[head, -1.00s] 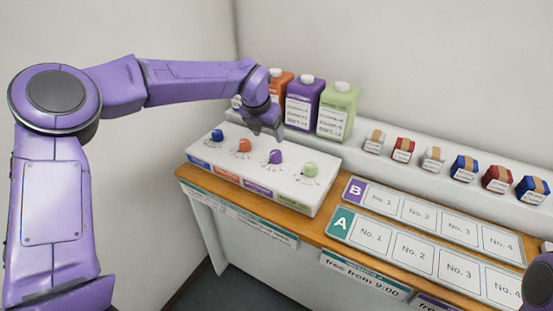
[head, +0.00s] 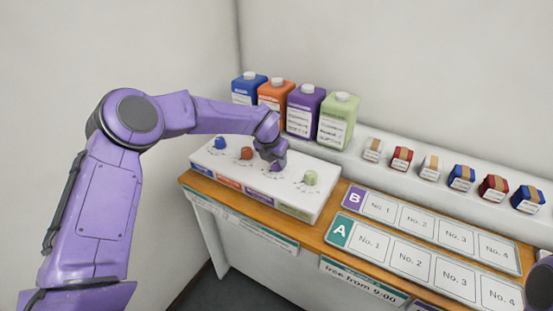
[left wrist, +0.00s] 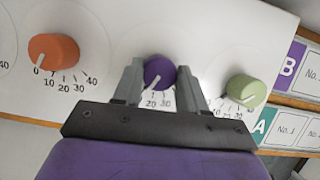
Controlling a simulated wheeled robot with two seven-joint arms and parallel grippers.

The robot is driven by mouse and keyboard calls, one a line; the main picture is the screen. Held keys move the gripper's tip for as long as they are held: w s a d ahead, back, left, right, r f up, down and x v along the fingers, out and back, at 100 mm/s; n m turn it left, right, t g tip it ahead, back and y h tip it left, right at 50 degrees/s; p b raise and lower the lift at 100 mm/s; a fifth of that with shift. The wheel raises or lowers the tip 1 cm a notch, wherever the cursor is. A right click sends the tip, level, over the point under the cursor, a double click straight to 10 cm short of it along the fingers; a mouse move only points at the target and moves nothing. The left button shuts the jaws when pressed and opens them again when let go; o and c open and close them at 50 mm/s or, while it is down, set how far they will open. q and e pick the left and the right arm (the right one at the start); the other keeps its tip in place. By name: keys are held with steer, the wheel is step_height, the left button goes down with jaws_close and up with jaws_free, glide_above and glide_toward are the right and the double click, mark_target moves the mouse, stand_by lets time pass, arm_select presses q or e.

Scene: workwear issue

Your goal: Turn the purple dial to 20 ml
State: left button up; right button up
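The purple dial (left wrist: 159,71) is on the white panel (head: 232,164), third from the left. Its white pointer slants to the lower left, left of the printed 20; the lower numbers are hidden behind a finger. My left gripper (left wrist: 158,80) is over this dial, with one finger on each side. The fingers are apart, and narrow gaps seem to show beside the dial. In the head view my left gripper (head: 275,160) covers most of the purple dial (head: 277,168).
The orange dial (left wrist: 53,50) and green dial (left wrist: 247,89) flank the purple one; a blue dial (head: 219,143) is at the far left. Bottles, including a purple one (head: 304,112), stand behind the panel. Label boards (head: 425,255) lie to the right.

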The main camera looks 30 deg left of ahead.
arm_select(q)
steer(key=shift+c, duration=0.9)
steer(key=n+b, duration=0.2)
steer(key=b, duration=0.1)
steer(key=n+y+b, duration=0.1)
steer(key=b, duration=0.2)
steer(key=shift+d+f+n+y, duration=0.15)
steer(key=shift+f+n+y, duration=0.15)
steer(key=shift+f+n, duration=0.1)
steer(key=shift+r+n+b, duration=0.15)
steer(key=shift+n+b, duration=0.25)
steer(key=shift+r, duration=0.25)
steer(key=o, duration=1)
steer(key=shift+o, duration=0.2)
